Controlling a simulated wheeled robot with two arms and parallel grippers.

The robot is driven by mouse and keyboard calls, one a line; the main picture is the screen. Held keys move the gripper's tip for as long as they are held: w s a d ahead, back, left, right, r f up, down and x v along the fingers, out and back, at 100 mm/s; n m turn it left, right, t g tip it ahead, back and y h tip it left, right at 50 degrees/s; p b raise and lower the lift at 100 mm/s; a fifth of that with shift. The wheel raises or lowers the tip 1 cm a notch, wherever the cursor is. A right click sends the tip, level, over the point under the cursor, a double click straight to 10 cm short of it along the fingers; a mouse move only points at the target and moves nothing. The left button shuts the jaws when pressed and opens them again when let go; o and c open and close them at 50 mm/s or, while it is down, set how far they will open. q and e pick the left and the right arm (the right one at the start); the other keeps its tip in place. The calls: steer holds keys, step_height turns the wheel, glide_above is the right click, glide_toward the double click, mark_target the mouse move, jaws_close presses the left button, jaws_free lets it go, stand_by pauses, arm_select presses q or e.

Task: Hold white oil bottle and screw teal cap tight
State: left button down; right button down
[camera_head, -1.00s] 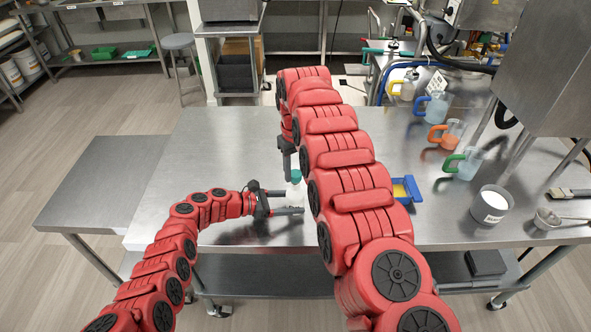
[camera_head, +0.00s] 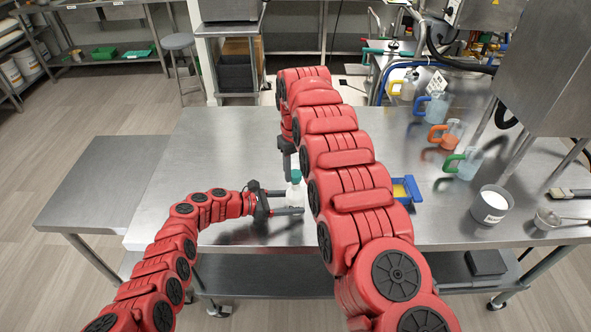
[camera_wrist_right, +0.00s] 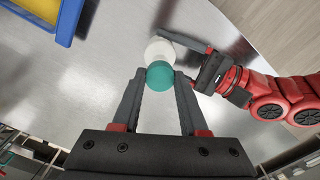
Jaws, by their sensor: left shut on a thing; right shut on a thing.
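The white oil bottle (camera_head: 294,193) stands on the steel table, partly hidden by my right arm in the head view. In the right wrist view its white body (camera_wrist_right: 158,48) shows behind the teal cap (camera_wrist_right: 160,75). The teal cap (camera_head: 295,176) sits on top of the bottle; how tight it is I cannot tell. My left gripper (camera_head: 294,201) is shut on the bottle's body from the left. My right gripper (camera_wrist_right: 160,77) is shut on the teal cap from above, one finger on each side. In the head view my right arm hides most of this gripper.
A blue and yellow bin (camera_head: 404,190) stands right of my right arm. Jugs with blue (camera_head: 434,108), orange (camera_head: 450,134) and green (camera_head: 462,163) handles and a tub of white powder (camera_head: 490,204) stand farther right. The table's left part (camera_head: 190,150) is clear.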

mark_target(295, 174)
step_height(295, 174, up, 4)
steer(key=shift+r, duration=0.2)
steer(key=shift+f, duration=0.15)
steer(key=shift+f, duration=2.6)
steer(key=shift+f, duration=0.15)
